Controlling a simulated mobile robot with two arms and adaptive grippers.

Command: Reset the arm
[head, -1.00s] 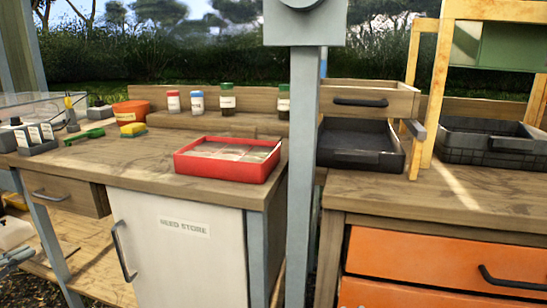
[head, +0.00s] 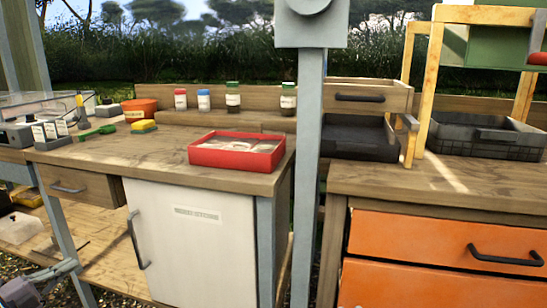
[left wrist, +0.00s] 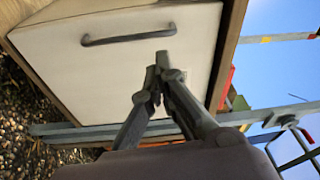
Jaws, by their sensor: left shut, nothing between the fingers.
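My left gripper (head: 66,270) shows at the lower left of the head view, low beside the bench and left of the white cabinet door (head: 190,245). In the left wrist view its two fingers (left wrist: 159,66) meet at the tips, shut and empty. They overlap the white door (left wrist: 130,70) and point towards its dark handle (left wrist: 128,35) in that picture; I cannot tell the gap. My right gripper is in neither view.
A red tray (head: 232,160) stands on the wooden bench. Jars, an orange pot (head: 138,110) and a yellow sponge (head: 144,126) stand behind it. A grey post (head: 306,190) rises before the benches. Orange drawers (head: 440,240) are at right.

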